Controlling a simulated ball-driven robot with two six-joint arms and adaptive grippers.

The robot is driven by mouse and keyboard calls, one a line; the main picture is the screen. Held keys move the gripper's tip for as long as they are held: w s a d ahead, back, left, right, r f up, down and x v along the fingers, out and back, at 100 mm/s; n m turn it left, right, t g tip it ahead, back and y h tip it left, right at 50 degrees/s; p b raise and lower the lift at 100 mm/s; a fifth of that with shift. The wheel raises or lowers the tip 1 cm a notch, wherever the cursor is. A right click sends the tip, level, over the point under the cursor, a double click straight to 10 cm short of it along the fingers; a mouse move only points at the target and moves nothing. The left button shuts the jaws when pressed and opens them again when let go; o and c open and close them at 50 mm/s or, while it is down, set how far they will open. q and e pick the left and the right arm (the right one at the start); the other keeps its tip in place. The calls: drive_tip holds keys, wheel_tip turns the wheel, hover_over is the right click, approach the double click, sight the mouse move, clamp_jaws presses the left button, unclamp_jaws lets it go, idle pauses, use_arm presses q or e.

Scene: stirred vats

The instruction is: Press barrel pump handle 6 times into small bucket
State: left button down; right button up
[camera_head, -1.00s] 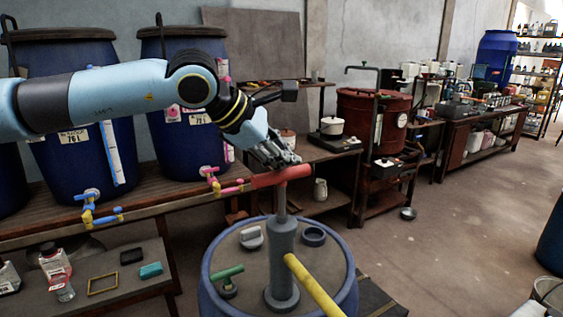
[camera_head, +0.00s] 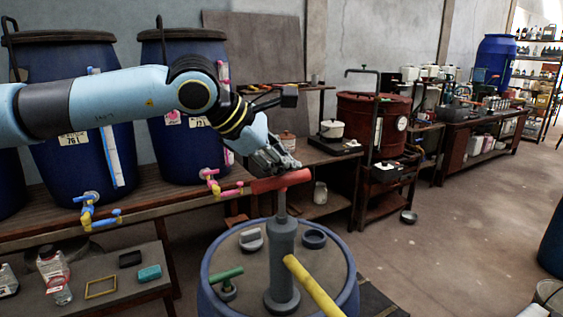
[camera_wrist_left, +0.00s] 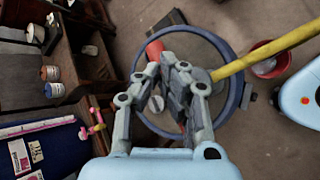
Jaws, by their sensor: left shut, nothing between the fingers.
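A grey barrel pump (camera_head: 282,252) stands upright on the lid of a blue drum (camera_head: 352,290). Its red crossbar handle (camera_head: 290,180) sits raised above the pump body on a short stretch of bare rod. A yellow spout (camera_head: 312,287) slopes down to the right. My left gripper (camera_head: 280,163) is shut and empty, just over the handle; I cannot tell if they touch. In the left wrist view the gripper (camera_wrist_left: 172,62) partly covers the handle (camera_wrist_left: 154,49). A small red bucket (camera_wrist_left: 283,60) stands on the floor near the spout. My right gripper is out of view.
A green tap handle (camera_head: 226,274) and two grey caps are on the drum lid. Blue vats (camera_head: 185,100) with taps stand on a wooden bench (camera_head: 150,195) behind my left arm. Open floor (camera_head: 450,240) lies to the right.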

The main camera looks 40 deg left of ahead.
sight(276, 180)
use_arm(q)
drive_tip(key=shift+s+f+b, duration=0.1)
drive_tip(key=shift+f+b, duration=2.3)
drive_tip(key=shift+f, duration=0.25)
idle(1.6)
drive_tip(key=shift+r+p, duration=2.85)
drive_tip(key=shift+r, duration=0.95)
wheel_tip(276, 180, up, 6)
drive_tip(key=p, duration=0.4)
